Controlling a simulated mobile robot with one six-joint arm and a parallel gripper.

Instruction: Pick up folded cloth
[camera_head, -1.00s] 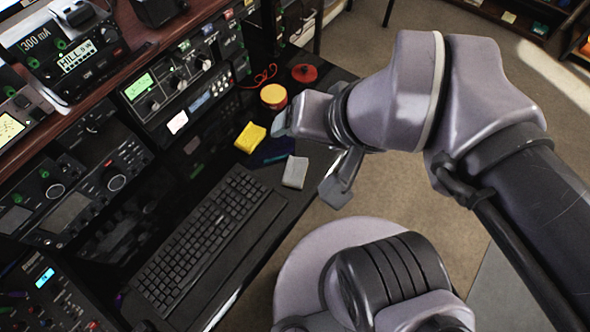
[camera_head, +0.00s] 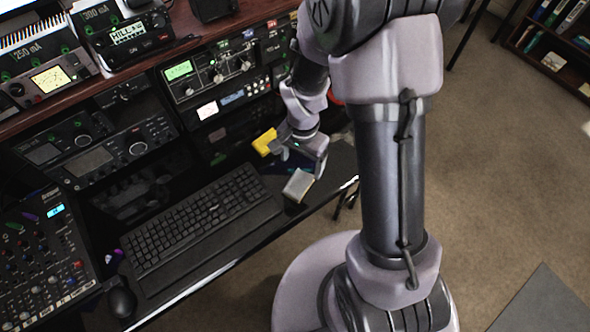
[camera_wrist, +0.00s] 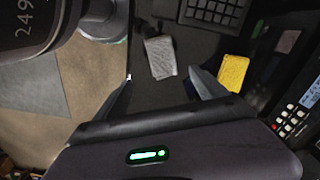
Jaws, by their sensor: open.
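A grey folded cloth (camera_head: 298,185) lies on the dark desk near its front edge, right of the keyboard. A yellow folded cloth (camera_head: 265,142) lies farther back, partly hidden by my gripper (camera_head: 303,158). The task does not say which of the two it means. My gripper is open and empty, above the desk just behind the grey cloth. In the wrist view, the grey cloth (camera_wrist: 161,57) shows beyond the gap between my fingertips (camera_wrist: 160,77), and the yellow cloth (camera_wrist: 233,72) lies to the right, beyond the right finger.
A black keyboard (camera_head: 200,221) lies left of the cloths, with a mouse (camera_head: 122,301) by it. Radio equipment (camera_head: 212,82) stands along the back. A dark blue item (camera_head: 267,170) lies beside the cloths. The desk's front edge drops to open carpet.

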